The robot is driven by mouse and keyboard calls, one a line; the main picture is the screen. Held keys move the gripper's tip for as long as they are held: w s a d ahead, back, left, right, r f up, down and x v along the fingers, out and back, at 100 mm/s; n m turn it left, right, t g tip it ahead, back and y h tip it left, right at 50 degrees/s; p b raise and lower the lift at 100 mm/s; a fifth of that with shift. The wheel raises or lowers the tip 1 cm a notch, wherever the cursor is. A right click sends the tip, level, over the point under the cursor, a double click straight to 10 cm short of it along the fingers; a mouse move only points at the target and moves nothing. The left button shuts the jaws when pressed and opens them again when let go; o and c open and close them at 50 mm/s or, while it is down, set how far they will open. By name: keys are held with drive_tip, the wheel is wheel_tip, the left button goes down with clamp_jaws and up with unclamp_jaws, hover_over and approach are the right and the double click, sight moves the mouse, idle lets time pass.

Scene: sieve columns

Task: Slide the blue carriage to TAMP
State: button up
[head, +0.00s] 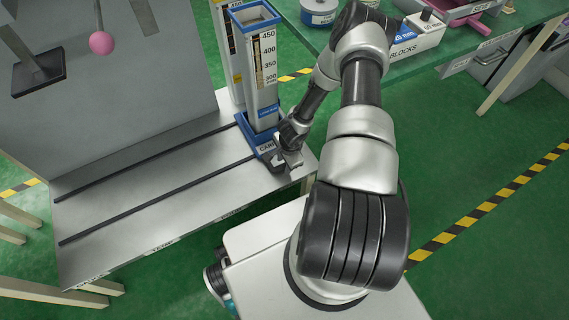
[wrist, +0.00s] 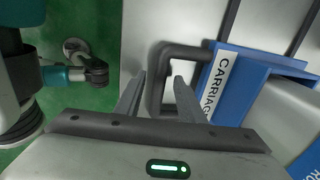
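The blue carriage (head: 264,140) sits at the right end of two dark rails on a metal bench, with a tall clear-fronted column (head: 262,80) upright on it. In the wrist view, the carriage (wrist: 240,85) shows its CARRIAGE label and a dark U-shaped handle (wrist: 156,85). My gripper (wrist: 158,85) is open, its two fingers on either side of the handle's bar, with small gaps visible. In the head view, my gripper (head: 288,158) is at the carriage's front, partly hidden by my arm. A front-edge label (head: 160,246) seems to read TAMP, left of the carriage.
The rails (head: 160,200) run clear to the left across the bench (head: 110,225). A grey panel (head: 120,90) stands behind them. Another column (head: 228,50) stands behind the carriage. A pink ball (head: 101,43) hangs at upper left. A BLOCKS box (head: 415,40) is on a glass table.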

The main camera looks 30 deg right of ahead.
clamp_jaws()
drive_tip(key=shift+a, duration=0.15)
